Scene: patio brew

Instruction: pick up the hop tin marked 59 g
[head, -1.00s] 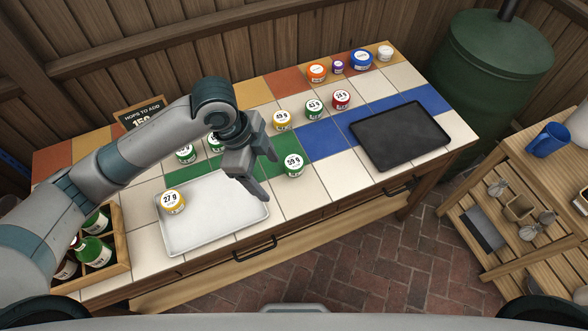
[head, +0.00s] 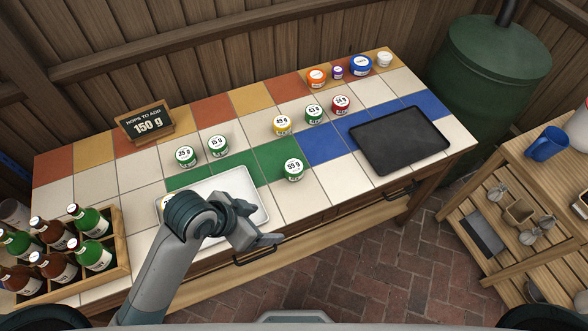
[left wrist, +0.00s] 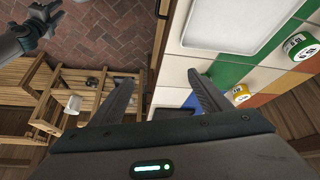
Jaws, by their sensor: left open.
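The green hop tin marked 59 g (head: 293,169) stands upright on the tiled counter, right of the white tray (head: 257,185). My left gripper (head: 272,241) is at the counter's front edge, below and left of this tin and apart from it. In the left wrist view its two fingers (left wrist: 165,92) are spread with nothing between them. I cannot make out the 59 g tin in that view; a finger may hide it. A dark grey gripper (left wrist: 40,22), apparently my right one, shows at that view's upper left, its jaws unclear.
Nearby stand a yellow 49 g tin (head: 282,125), a green 43 g tin (head: 314,114) and a red tin (head: 341,104). Green tins marked 25 g (head: 187,156) and 15 g (head: 218,145) stand behind the tray. A black tray (head: 400,139) lies right; a bottle crate (head: 122,255) stands left.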

